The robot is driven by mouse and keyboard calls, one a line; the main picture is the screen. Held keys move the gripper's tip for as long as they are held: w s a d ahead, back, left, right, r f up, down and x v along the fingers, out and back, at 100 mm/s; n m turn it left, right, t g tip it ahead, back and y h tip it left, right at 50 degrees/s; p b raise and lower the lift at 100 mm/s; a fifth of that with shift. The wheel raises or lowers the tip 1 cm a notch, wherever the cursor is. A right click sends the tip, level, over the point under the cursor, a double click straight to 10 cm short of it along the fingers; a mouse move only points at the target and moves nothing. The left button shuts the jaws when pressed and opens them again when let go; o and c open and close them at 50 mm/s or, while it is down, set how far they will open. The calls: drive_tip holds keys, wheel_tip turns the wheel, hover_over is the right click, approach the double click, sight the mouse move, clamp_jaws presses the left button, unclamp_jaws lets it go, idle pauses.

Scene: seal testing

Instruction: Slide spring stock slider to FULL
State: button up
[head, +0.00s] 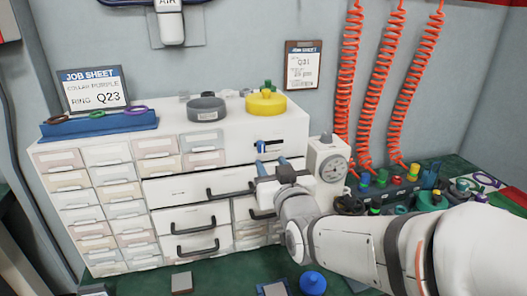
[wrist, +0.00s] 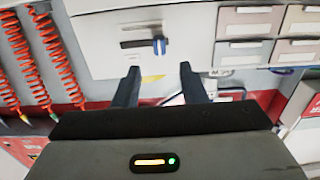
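The spring stock slider is a small blue knob (head: 260,146) on a short dark slot (head: 274,142) in the upper right front of the white drawer cabinet. The knob sits near the slot's left end in the head view. In the wrist view, which looks upside down, the knob (wrist: 159,46) is near the right end of the dark slot (wrist: 134,44). My gripper (head: 273,163) is in front of the cabinet, just below the slider. Its two dark fingers (wrist: 157,70) are apart with nothing between them, and the knob shows beyond the tips. No FULL mark is readable.
Drawers with dark handles (head: 195,222) stick out below and left of my gripper. A white dial device (head: 329,166) stands close on the right. A grey disc (head: 206,108) and a yellow one (head: 266,103) lie on the cabinet top. Orange coiled hoses (head: 382,90) hang at right.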

sight(262, 149)
drive_tip(key=x, duration=0.7)
drive_tip(key=shift+w, duration=0.15)
drive_tip(key=shift+c, duration=0.5)
clamp_jaws()
